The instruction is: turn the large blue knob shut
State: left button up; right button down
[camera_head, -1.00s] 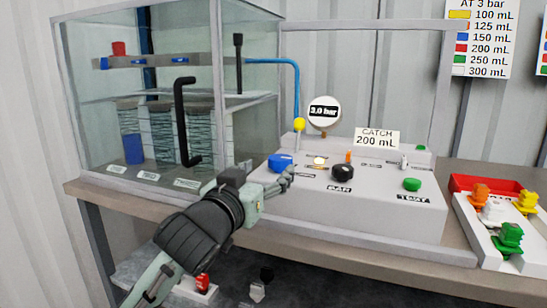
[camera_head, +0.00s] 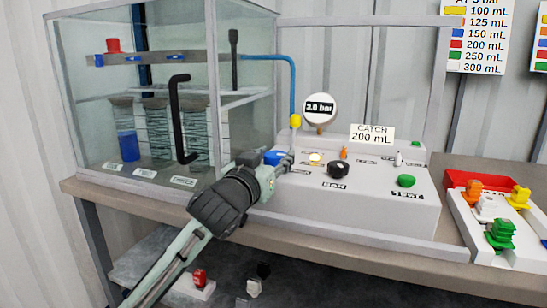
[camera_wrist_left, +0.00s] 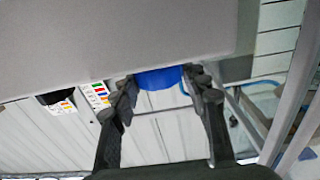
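The large blue knob (camera_head: 273,158) sits at the left end of the pale grey control panel (camera_head: 350,210). My left gripper (camera_head: 287,163) is at this knob in the head view, its fingers covering the knob's right side. In the left wrist view the blue knob (camera_wrist_left: 160,78) shows between the two dark fingertips of my left gripper (camera_wrist_left: 163,82), one on each side and very close to it. I cannot tell whether the fingers press on it. My right gripper is in neither view.
A gauge (camera_head: 319,107) reads 3.0 bar. A glass cabinet (camera_head: 100,70) with a black handle stands left. Coloured nozzles fill a tray (camera_head: 525,250) at right.

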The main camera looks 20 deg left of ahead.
pick_arm(q)
jog(key=c, duration=0.5)
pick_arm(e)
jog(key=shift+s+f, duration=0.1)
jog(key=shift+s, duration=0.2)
